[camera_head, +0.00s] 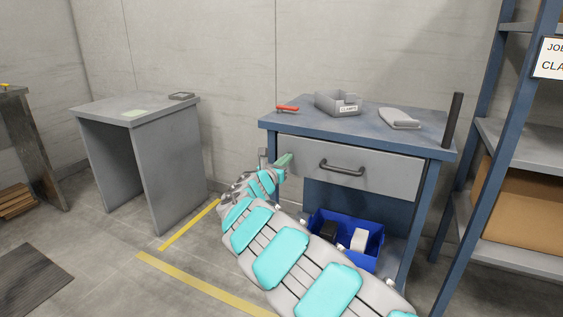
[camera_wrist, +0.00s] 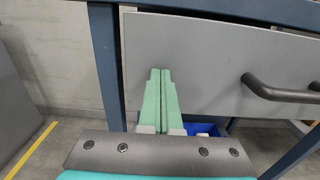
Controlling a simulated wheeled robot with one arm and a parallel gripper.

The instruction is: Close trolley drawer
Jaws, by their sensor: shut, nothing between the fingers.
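The blue trolley (camera_head: 365,128) stands against the wall. Its grey drawer front (camera_head: 385,172) lies under the top, with a dark bar handle (camera_head: 342,168) at its middle. I see no clear gap around the drawer; whether it is fully flush I cannot tell. My gripper (camera_head: 286,160) is at the left end of the drawer front. In the wrist view its green fingers (camera_wrist: 160,72) are together and empty, pointing at the drawer face (camera_wrist: 210,65) left of the handle (camera_wrist: 282,92). Whether the fingertips touch the face is unclear.
A red-handled tool (camera_head: 287,108), a labelled grey bin (camera_head: 338,103) and a grey tray (camera_head: 400,118) sit on the trolley top. A blue bin (camera_head: 345,240) is below. A shelf rack (camera_head: 485,190) stands right, a grey table (camera_head: 155,150) left. Yellow-lined floor is open between.

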